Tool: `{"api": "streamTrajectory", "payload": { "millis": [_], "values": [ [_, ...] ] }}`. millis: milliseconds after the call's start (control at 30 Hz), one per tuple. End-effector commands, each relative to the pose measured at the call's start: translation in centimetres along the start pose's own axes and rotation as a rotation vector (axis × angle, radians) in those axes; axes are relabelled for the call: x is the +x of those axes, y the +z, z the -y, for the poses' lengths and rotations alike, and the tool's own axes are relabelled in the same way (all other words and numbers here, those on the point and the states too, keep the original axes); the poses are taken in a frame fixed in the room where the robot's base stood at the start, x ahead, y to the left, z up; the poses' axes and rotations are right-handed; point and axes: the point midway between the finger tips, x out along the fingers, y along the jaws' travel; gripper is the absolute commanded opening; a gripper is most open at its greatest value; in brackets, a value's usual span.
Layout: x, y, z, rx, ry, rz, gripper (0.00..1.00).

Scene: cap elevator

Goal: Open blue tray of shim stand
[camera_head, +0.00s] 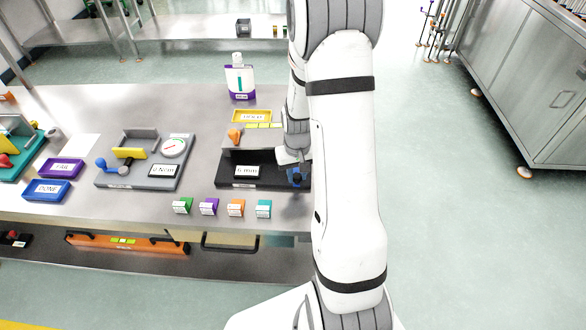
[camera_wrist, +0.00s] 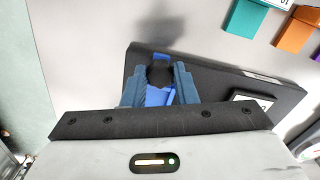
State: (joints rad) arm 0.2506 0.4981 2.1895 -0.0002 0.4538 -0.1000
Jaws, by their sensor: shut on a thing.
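The shim stand (camera_head: 262,179) is a black base with a white label and a grey upper part, at the right end of the bench in the head view. Its black base (camera_wrist: 218,84) also crosses the wrist view. The blue tray (camera_wrist: 157,97) shows as small blue patches at the stand's end, around a black knob (camera_wrist: 160,75). My gripper (camera_wrist: 160,71) has its two blue-grey fingers on either side of the knob and is shut on it. In the head view my gripper (camera_head: 297,172) is at the stand's right end, and my arm hides part of it.
Small green, purple, orange and teal blocks (camera_head: 236,208) stand along the bench's front edge. A gauge fixture (camera_head: 145,178) is left of the stand. A yellow bin (camera_head: 252,116) and a bottle (camera_head: 238,75) stand behind it. Floor lies open right of the bench.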

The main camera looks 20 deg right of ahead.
Motion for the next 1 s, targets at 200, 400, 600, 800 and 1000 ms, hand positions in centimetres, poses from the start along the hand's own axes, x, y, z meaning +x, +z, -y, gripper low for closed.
{"api": "streamTrajectory", "payload": {
  "millis": [200,400,600,800,1000],
  "values": [
    [-0.1,0.0,0.0,0.001,0.0,0.002,0.33],
    [-0.1,0.0,-0.1,0.003,0.0,0.001,0.48],
    [-0.1,-0.1,-0.1,0.003,0.0,0.0,0.48],
    [-1.8,-0.2,-0.1,0.003,0.0,-0.004,0.48],
    [-5.1,-0.2,-0.1,0.003,0.001,-0.005,0.48]
  ]
}}
